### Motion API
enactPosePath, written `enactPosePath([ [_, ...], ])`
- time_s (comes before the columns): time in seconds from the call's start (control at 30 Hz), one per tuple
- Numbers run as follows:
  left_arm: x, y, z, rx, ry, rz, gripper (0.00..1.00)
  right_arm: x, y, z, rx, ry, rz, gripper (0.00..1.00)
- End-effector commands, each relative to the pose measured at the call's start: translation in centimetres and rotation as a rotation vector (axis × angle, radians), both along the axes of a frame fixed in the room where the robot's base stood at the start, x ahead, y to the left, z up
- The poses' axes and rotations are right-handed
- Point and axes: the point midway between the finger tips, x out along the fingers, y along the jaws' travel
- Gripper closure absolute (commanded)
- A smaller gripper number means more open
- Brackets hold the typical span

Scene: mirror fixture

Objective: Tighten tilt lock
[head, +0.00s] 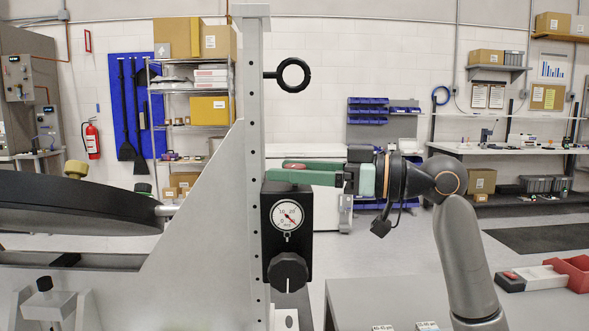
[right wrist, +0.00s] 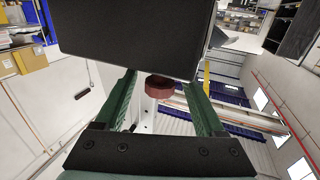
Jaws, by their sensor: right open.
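A grey mirror fixture (head: 200,235) with a tall drilled post stands at the left and centre of the head view. A dark round disc (head: 80,203) is mounted at its left. A black box with a dial gauge (head: 287,215) sits on the post, with a black knob (head: 288,271) below the dial. My right gripper (head: 275,176) reaches in from the right, its green fingers just above the box, near the post. In the right wrist view the fingers (right wrist: 160,84) are apart; a dark red knob (right wrist: 158,86) shows between them, below a dark block. Contact is unclear. No label marks the tilt lock.
A black ring (head: 292,75) sticks out from the post above my right gripper. A yellow knob (head: 76,169) stands by the disc. A grey table (head: 400,300) is at lower right, with a red bin (head: 570,273) beyond. Open floor lies behind.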

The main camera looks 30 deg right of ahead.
Motion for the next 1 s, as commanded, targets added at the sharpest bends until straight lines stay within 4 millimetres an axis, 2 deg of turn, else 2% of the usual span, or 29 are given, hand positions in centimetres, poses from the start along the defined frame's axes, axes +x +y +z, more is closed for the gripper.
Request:
enactPosePath([
  [0.07, 0.07, -0.04, 0.06, -0.001, -0.002, -0.001, 0.42, -0.01, -0.02, 0.0, 0.0, 0.0, 0.0, 0.31],
  [0.67, -0.07, -0.15, 0.09, -0.005, -0.001, 0.001, 0.42, -0.03, -0.05, -0.01, -0.001, 0.001, 0.0, 0.98],
  [1.0, -0.47, -0.12, -0.05, -0.004, 0.009, 0.001, 0.42, -0.03, -0.04, -0.02, 0.0, 0.001, -0.012, 1.0],
])
